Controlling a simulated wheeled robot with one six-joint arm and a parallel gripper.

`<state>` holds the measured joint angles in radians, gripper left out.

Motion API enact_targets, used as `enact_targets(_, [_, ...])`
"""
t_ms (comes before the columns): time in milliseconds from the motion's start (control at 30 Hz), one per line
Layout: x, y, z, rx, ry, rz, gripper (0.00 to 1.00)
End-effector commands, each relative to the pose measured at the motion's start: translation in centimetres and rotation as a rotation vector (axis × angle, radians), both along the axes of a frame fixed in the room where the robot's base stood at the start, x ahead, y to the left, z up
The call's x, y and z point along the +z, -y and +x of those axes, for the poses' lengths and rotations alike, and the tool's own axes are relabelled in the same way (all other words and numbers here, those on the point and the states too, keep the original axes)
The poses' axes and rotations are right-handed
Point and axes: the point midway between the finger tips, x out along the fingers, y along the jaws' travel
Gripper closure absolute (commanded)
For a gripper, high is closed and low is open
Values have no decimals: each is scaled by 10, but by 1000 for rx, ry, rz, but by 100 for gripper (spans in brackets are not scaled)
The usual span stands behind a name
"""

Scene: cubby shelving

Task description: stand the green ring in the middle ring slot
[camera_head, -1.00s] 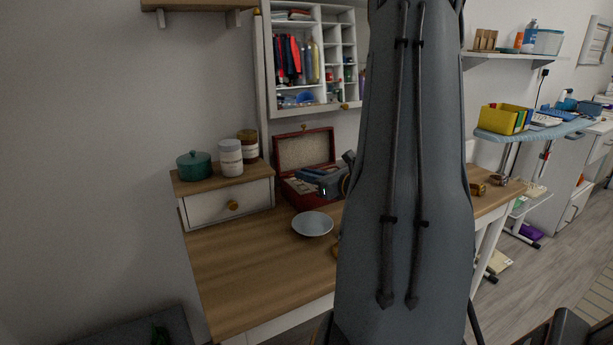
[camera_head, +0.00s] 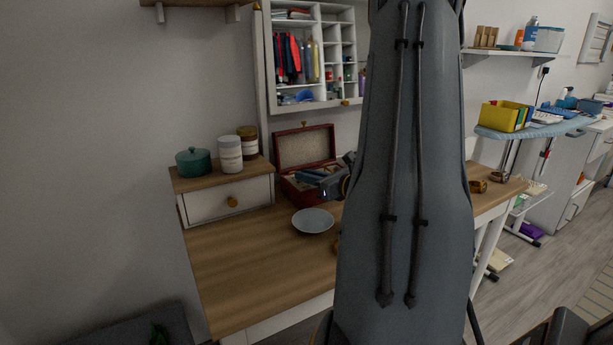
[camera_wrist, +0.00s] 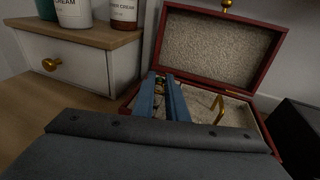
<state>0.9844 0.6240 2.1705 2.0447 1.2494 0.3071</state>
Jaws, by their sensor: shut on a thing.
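A red-brown jewellery box (camera_head: 331,152) stands open on the wooden table, its lid up and lined in beige; it also fills the middle of the wrist view (camera_wrist: 278,58). My gripper (camera_head: 308,178) is over the box's open inside, and its blue fingers (camera_wrist: 166,88) point into the left part of the box in the wrist view. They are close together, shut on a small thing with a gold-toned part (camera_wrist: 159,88). The fingers hide most of it, and I cannot make out any green. The ring slots are not clear in either view.
A small drawer unit (camera_head: 229,201) with jars is left of the box. A pale bowl (camera_head: 313,220) sits in front. The table's front left is clear.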

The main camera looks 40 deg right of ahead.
Motion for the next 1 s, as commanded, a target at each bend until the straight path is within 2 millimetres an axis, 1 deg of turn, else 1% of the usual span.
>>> enact_targets(333, [-9, 0, 0, 0, 0, 0, 100])
enact_targets(367, [-8, 0, 0, 0, 0, 0, 83])
enact_targets(400, [-7, 0, 0, 0, 0, 0, 76])
enact_targets(467, [-7, 0, 0, 0, 0, 0, 66])
enact_targets(767, [-7, 0, -1, 0, 0, 0, 66])
enact_targets(867, [-6, 1, -8, -2, 0, 1, 66])
enact_targets(1000, [-3, 2, -29, -4, 1, 0, 66])
